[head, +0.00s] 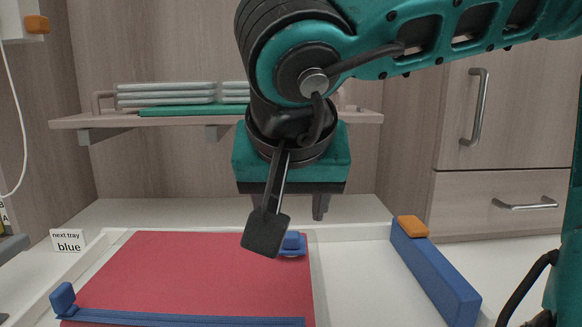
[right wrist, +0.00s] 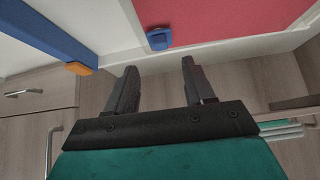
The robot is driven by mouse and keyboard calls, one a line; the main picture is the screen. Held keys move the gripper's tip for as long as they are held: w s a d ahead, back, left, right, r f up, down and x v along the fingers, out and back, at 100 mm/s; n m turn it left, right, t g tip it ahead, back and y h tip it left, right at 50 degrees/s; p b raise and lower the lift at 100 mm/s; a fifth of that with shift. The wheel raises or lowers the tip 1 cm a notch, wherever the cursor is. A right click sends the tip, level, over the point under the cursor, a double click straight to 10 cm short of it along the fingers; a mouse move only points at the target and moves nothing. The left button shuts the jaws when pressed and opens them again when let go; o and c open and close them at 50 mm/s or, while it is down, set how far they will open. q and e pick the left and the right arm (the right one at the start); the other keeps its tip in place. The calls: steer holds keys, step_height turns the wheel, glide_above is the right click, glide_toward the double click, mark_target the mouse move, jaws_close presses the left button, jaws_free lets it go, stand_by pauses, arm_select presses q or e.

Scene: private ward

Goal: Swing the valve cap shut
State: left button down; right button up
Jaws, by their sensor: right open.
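My right gripper (head: 288,212) hangs pointing down above the back edge of a red panel (head: 190,265). In the right wrist view its two fingers (right wrist: 159,66) stand apart with nothing between them. A small blue part (head: 292,243) sits at the red panel's back edge, below the gripper and partly hidden by a dark paddle on my arm. It also shows beyond the fingers in the right wrist view (right wrist: 159,39), apart from them. I cannot tell surely whether this part is the valve cap. My left gripper does not show.
A blue bar (head: 435,275) with an orange block (head: 412,226) lies to the right. A blue strip (head: 190,320) crosses the panel's front. A pale tray rim (head: 319,285) surrounds the panel. A "next tray blue" sign (head: 68,241) stands left; a loaded shelf (head: 150,121) is behind.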

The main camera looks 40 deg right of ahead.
steer(key=v, duration=0.4)
steer(key=shift+r+p, duration=0.15)
steer(key=shift+p, duration=0.2)
steer(key=shift+a, duration=0.1)
